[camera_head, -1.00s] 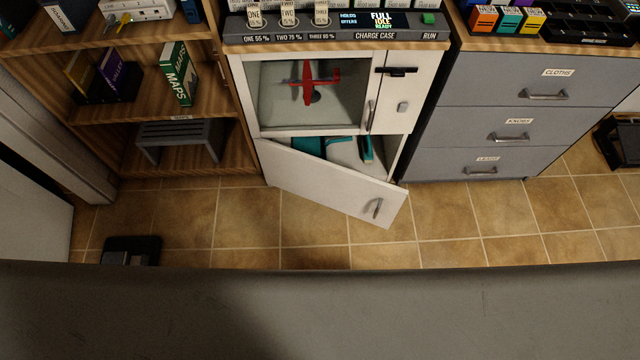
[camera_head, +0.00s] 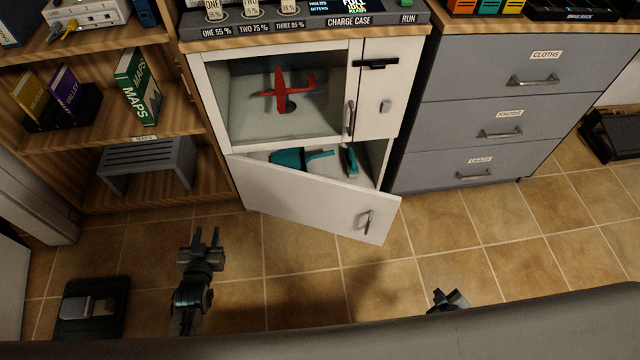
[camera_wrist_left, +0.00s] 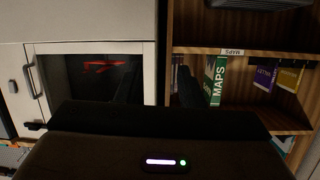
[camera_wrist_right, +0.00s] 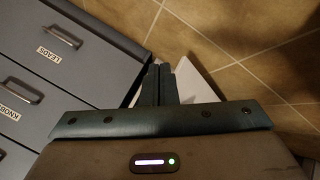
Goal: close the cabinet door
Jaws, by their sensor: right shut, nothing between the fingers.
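The white cabinet (camera_head: 222,98) stands in the middle of the head view. Its lower door (camera_head: 310,198) is hinged at the left and stands partly open, with a metal handle (camera_head: 367,222) near its right end. A teal dustpan (camera_head: 290,158) and a teal brush (camera_head: 350,160) show inside. My left gripper (camera_head: 205,238) is open and empty, over the floor left of and in front of the door. My right gripper (camera_head: 450,297) is shut and empty, low at the right of the door; its fingers also show in the right wrist view (camera_wrist_right: 160,84). The white door edge (camera_wrist_right: 197,80) is close beyond them.
A grey drawer unit (camera_head: 475,130) stands right of the cabinet, a wooden shelf (camera_head: 150,200) with books left. A black scale-like object (camera_head: 92,305) lies on the floor at left. Tiled floor (camera_head: 500,235) in front is free.

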